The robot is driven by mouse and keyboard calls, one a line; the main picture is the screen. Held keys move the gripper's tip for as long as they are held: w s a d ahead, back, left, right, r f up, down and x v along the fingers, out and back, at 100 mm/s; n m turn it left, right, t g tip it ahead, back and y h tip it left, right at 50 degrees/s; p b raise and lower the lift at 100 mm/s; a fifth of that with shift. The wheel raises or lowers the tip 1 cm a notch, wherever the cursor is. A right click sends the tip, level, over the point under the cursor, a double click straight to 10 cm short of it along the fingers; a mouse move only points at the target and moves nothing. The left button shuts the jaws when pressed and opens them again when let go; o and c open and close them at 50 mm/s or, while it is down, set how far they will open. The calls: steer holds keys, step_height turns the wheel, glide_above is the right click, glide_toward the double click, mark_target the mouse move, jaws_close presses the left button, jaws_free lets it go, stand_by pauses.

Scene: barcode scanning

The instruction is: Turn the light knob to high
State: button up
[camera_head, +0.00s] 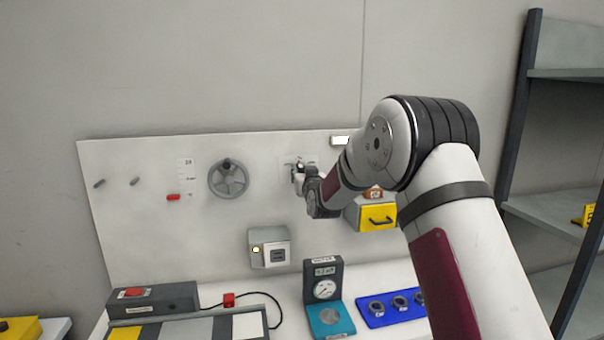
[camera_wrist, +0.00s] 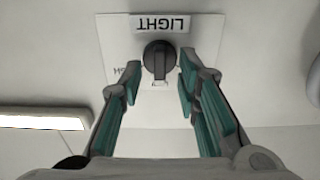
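The light knob (camera_wrist: 158,60) is a dark round knob with a raised grip bar, on a white plate (camera_wrist: 112,34) labelled LIGHT, which appears upside down in the wrist view. Part of an H marking shows left of the knob, mostly hidden by a finger. My gripper (camera_wrist: 158,82) is open, with one teal-padded finger on each side of the knob and a visible gap to both. In the head view, my gripper (camera_head: 299,176) is at the panel in front of the light plate (camera_head: 288,160), and the knob is largely hidden there.
The upright panel (camera_head: 130,230) also carries a grey handwheel (camera_head: 228,178), a yellow drawer box (camera_head: 377,217), a grey switch box (camera_head: 270,248) and a lit lamp (camera_head: 340,140). Below are a gauge (camera_head: 325,288) and a blue tray (camera_head: 376,322). A shelf (camera_head: 550,205) stands right.

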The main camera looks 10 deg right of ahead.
steer(key=shift+w, duration=0.3)
steer(key=shift+c, duration=0.6)
jaws_close()
steer(key=shift+m, duration=0.3)
steer(key=m+b, duration=0.1)
steer(key=m, duration=0.1)
steer(key=shift+d+m, duration=0.1)
steer(key=shift+m, duration=0.2)
steer(key=m+b, duration=0.1)
steer(key=m, duration=0.2)
steer(key=shift+d+m, duration=0.1)
steer(key=shift+m, duration=0.2)
steer(key=shift+f+m+b, duration=0.1)
steer(key=shift+m+b, duration=0.55)
steer(key=shift+m, duration=1.95)
